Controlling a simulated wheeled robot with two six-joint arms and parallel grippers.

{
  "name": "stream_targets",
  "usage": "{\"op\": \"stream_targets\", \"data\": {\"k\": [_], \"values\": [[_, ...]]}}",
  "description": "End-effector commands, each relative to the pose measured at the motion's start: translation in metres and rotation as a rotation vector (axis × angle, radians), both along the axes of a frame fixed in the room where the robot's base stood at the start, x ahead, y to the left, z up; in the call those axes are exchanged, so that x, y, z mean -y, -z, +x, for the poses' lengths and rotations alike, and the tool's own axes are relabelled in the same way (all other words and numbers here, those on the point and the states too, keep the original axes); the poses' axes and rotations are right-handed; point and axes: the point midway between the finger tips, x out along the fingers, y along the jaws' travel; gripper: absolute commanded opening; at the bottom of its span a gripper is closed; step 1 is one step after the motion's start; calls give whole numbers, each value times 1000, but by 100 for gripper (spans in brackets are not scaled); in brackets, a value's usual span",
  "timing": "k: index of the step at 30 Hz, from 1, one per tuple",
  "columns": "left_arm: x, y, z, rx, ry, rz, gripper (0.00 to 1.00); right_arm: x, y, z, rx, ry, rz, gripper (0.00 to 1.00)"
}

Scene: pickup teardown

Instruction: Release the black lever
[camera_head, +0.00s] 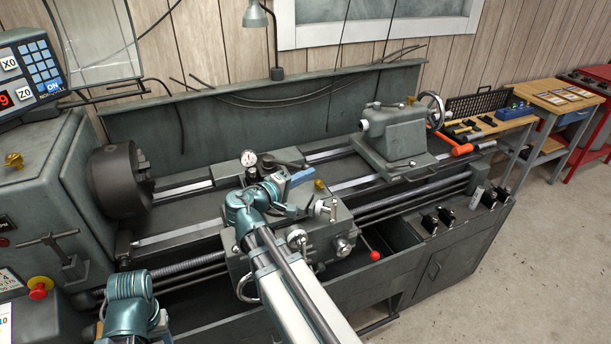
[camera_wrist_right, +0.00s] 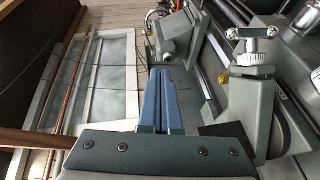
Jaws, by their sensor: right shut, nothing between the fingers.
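My right gripper (camera_head: 312,172) is over the lathe carriage (camera_head: 320,210), its blue fingers together and empty. The fingers also show in the right wrist view (camera_wrist_right: 160,75), closed side by side, pointing toward the tailstock. A dark lever-like part (camera_head: 288,163) lies behind the gripper near the tool post, partly hidden by my arm; I cannot tell for sure whether it is the black lever. A dark flat part (camera_wrist_right: 230,138) shows right of the fingers in the wrist view. Part of my left arm shows at the lower left; its gripper is not visible.
The chuck (camera_head: 120,180) is to the left and the tailstock (camera_head: 395,135) to the right. A dial gauge (camera_head: 249,158) stands just left of my gripper. Handwheels and a red-knobbed lever (camera_head: 375,255) are at the front. Black clamp-like parts (camera_head: 430,222) stand on the right cabinet.

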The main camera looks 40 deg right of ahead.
Motion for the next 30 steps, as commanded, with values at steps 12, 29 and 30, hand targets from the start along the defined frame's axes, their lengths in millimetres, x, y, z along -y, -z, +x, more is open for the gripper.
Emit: {"op": "stream_targets", "data": {"k": [12,29,30], "values": [[0,-10,0,0,0,0,50,-61,-10,-11,-1,-6,0,0],[0,-19,0,0,1,0,50,-133,-19,-24,0,0,0,0],[0,-19,0,0,1,0,50,-134,-19,-25,0,0,0,0]]}}
